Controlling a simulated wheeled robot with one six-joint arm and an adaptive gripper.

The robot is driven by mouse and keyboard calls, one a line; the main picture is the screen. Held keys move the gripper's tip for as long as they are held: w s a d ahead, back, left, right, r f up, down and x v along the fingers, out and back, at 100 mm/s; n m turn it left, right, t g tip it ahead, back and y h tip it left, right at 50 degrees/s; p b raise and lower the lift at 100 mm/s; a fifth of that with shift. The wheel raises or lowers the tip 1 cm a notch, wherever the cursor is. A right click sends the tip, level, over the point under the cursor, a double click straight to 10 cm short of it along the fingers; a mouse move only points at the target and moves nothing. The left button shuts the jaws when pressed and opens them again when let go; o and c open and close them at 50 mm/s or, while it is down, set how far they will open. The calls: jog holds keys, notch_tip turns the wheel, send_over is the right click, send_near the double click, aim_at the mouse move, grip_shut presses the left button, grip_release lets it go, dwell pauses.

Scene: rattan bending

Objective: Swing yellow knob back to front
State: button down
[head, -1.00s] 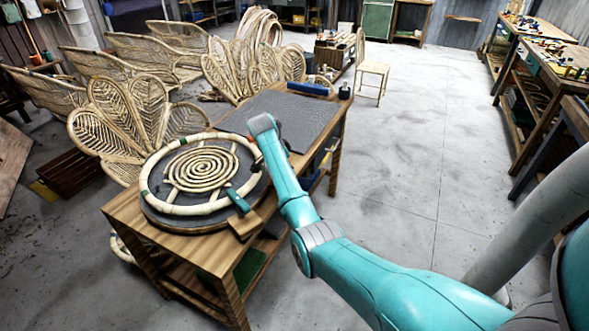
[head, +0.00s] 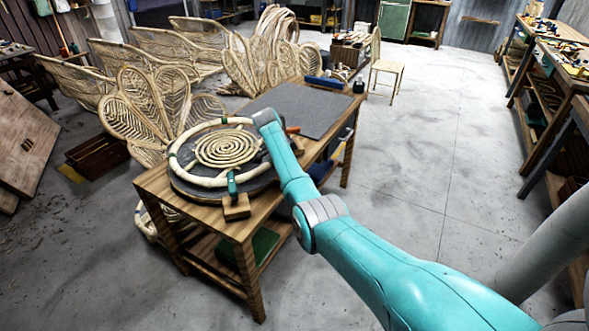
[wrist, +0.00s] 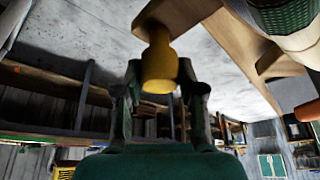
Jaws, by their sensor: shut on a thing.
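The yellow knob (wrist: 159,62) shows in the wrist view between my gripper's dark green fingers (wrist: 160,88). My gripper is shut on it. The knob is joined to a wooden piece (wrist: 178,14) above it in the picture. In the head view my turquoise arm reaches over the right edge of the round rattan frame on the workbench (head: 253,240). My gripper and the knob are hidden there behind the arm.
The rattan ring (head: 176,160) surrounds a coiled spiral (head: 226,148) on a dark round board. A green clamp (head: 232,184) and a wooden block (head: 237,207) sit at its front. A chair (head: 386,68) stands behind. The floor (head: 420,150) to the right is clear.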

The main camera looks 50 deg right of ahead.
jog(key=shift+a, duration=0.25)
jog(key=c, duration=0.7)
grip_release()
jog(key=shift+r, duration=0.1)
jog(key=v, duration=1.1)
jog(key=shift+a+r, duration=0.15)
jog(key=shift+r, duration=0.15)
jog(key=shift+w, duration=0.15)
